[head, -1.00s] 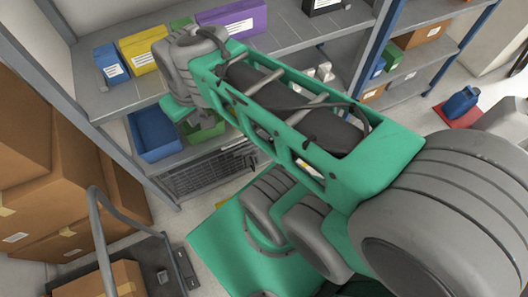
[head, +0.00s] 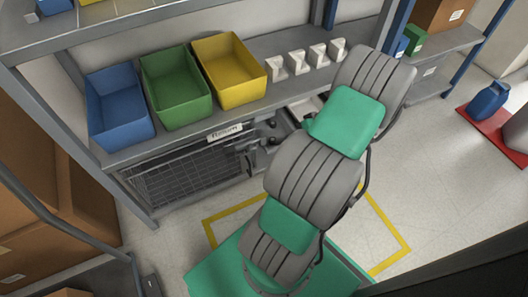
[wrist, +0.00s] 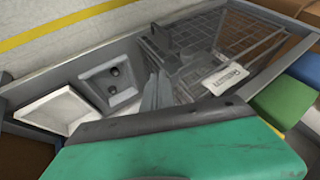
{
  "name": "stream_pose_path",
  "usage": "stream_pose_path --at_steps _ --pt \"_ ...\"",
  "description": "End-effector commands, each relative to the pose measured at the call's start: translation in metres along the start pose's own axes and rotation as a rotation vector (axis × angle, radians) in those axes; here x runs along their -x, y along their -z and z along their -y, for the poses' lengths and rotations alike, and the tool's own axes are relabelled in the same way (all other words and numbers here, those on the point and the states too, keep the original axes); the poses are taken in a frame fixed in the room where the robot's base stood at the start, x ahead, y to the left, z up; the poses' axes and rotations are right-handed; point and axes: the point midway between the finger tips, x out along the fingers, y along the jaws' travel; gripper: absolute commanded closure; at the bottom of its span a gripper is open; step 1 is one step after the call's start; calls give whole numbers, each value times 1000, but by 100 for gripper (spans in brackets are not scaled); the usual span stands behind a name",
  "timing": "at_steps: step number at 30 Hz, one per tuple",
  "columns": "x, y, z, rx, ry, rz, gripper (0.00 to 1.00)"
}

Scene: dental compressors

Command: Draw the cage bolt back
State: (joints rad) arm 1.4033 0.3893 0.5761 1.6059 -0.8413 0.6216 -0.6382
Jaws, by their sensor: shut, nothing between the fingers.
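The wire cage (head: 190,180) is under the shelf in the head view, with a white label (head: 226,132) above its right end. Dark bolt hardware (head: 250,160) shows at the cage's right edge, too small to make out its position. In the wrist view the cage mesh (wrist: 205,35) is at the upper right and its label (wrist: 225,78) is beside it. My gripper (wrist: 157,82) shows there as grey fingers, shut and empty, near the cage's edge by the bolt side. Contact with the bolt cannot be told.
Blue (head: 119,108), green (head: 175,90) and yellow (head: 228,72) bins stand on the shelf above the cage. A grey panel with two dark knobs (wrist: 112,78) and a white tray (wrist: 62,108) lie beside the cage. Cardboard boxes (head: 45,190) stand at left.

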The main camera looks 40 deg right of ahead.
Motion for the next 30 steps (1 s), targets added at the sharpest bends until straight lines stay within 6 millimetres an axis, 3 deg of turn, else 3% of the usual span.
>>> stream_pose_path --at_steps 8,21,25,30 --pt "-12 -2 0 -3 2 4 100" --pt "-106 -3 0 -2 2 5 100" --pt "-111 0 22 0 -1 4 100" --pt "-115 2 36 -3 -1 4 100"
